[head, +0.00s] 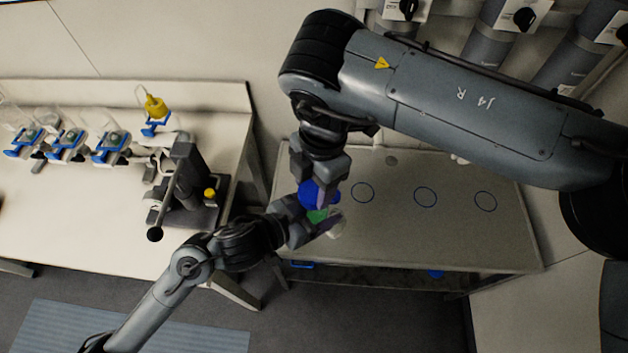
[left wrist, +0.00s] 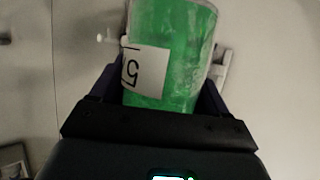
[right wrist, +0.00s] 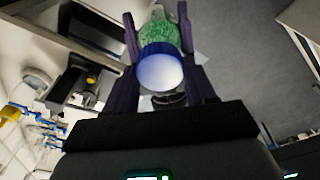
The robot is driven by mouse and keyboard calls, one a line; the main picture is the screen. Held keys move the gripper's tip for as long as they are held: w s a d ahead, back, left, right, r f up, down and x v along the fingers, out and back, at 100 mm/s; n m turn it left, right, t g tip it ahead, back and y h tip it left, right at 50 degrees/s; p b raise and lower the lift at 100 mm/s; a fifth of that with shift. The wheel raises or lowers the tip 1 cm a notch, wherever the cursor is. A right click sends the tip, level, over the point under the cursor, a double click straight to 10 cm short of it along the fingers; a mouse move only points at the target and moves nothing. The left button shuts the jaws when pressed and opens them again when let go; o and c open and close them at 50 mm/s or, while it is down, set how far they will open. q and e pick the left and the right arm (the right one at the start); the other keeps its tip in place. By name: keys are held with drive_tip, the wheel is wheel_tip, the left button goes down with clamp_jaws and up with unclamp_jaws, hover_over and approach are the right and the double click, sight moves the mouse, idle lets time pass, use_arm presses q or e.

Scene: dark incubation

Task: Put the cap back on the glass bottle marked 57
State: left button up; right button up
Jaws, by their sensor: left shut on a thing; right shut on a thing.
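The glass bottle (left wrist: 185,35) holds green contents and has a white label with an upside-down 5 showing; the rest of the marking is hidden. My left gripper (head: 306,224) is shut on the bottle, whose green part (head: 317,215) shows in the head view. My right gripper (head: 320,184) is shut on the blue cap (right wrist: 160,68), which also shows in the head view (head: 308,194). The cap is right at the bottle's upper end. In the right wrist view the green bottle (right wrist: 158,28) lies just beyond the cap. I cannot tell whether cap and bottle touch.
A side table (head: 440,245) with blue rings on its top stands behind and right of the grippers. On the left, a white bench (head: 60,215) carries several blue-clamped vessels, a yellow-topped flask (head: 155,106) and a dark stand (head: 187,180).

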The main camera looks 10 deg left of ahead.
sight(313, 211)
drive_tip(key=shift+f, duration=0.55)
drive_tip(key=shift+f, duration=0.35)
drive_tip(key=shift+c, duration=1.4)
drive_tip(key=shift+s, duration=0.1)
drive_tip(key=shift+s+a+r+t+h, duration=0.1)
drive_tip(key=shift+s+r+t+h, duration=0.1)
drive_tip(key=shift+r+t+h, duration=0.15)
drive_tip(key=shift+f, duration=0.3)
idle(0.5)
drive_tip(key=shift+f, duration=0.2)
clamp_jaws()
drive_tip(key=shift+f, duration=0.1)
